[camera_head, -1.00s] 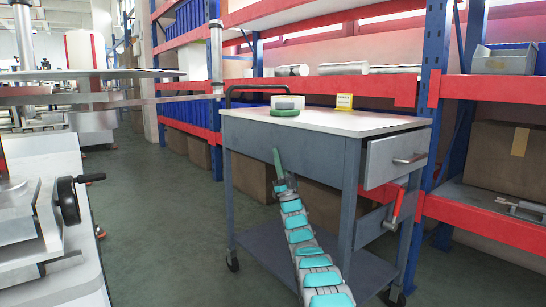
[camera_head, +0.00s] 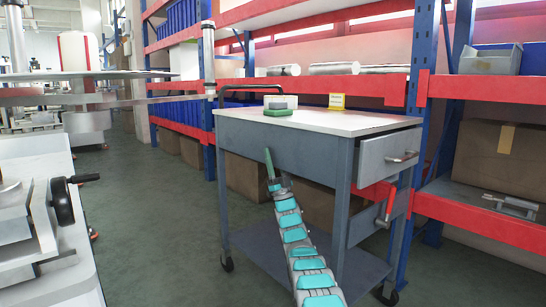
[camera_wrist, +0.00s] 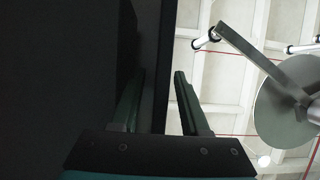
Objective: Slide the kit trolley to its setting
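The kit trolley (camera_head: 290,135) stands at centre in the head view. It has a white top, grey-blue sides, a drawer (camera_head: 388,155) slightly pulled out at right, a lower shelf and castors. A black push handle (camera_head: 236,89) rises at its left end. My gripper (camera_head: 268,155) points upward in front of the trolley's near long side; whether it touches is unclear. In the wrist view my gripper (camera_wrist: 160,72) has its fingers apart. A dark flat surface, probably the trolley's side, fills the left, its edge showing between the fingers. The trolley's setting cannot be made out.
Blue-and-red shelving (camera_head: 440,90) with boxes stands close behind. A machine with a black crank (camera_head: 62,200) is at left. Green floor (camera_head: 155,220) lies clear between machine and trolley.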

